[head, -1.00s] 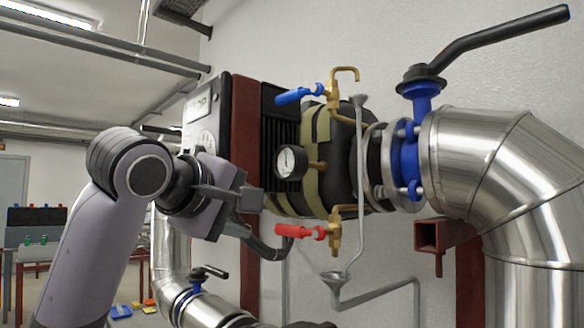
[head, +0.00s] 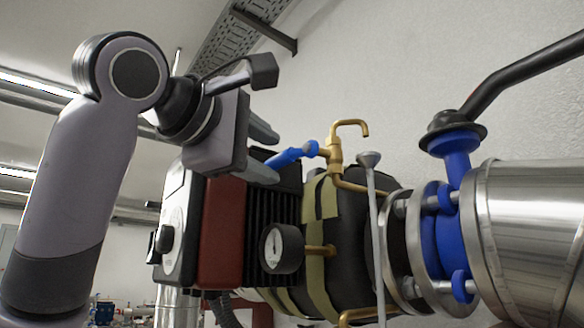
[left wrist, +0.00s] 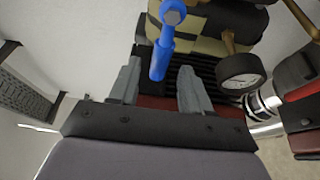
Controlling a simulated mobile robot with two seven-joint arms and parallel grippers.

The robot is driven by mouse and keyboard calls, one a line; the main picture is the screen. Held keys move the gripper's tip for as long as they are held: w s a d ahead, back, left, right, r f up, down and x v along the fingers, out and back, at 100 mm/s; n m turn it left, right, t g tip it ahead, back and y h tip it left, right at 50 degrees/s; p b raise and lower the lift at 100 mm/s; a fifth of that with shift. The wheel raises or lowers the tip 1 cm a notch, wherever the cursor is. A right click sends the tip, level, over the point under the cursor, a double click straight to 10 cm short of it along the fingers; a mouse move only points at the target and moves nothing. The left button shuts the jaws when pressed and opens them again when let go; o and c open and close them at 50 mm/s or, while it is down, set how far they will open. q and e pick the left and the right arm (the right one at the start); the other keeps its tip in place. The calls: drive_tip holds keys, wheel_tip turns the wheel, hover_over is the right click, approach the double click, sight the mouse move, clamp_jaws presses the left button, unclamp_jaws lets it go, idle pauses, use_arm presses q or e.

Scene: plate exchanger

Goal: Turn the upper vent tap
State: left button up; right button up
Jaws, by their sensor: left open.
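The upper vent tap is brass (head: 335,152) with a blue lever handle (head: 293,156) pointing left, on top of the insulated pipe body. My left gripper (head: 266,152) is at the free end of this handle, fingers open. In the left wrist view the blue handle (left wrist: 163,52) runs down to the gap between the two open fingers (left wrist: 159,90). Its tip lies between or just beyond the fingertips; I cannot tell the depth. The gripper is not closed on it. My right gripper is not in view.
A round gauge (head: 281,248) sits below the handle; it also shows in the left wrist view (left wrist: 240,72). A thin grey funnel pipe (head: 376,230) stands right of the tap. A blue valve (head: 455,165) with a long black lever is further right.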

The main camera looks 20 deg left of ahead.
sight(274, 160)
use_arm(q)
drive_tip(key=shift+p+x, duration=1)
drive_tip(key=shift+x, duration=1.8)
clamp_jaws()
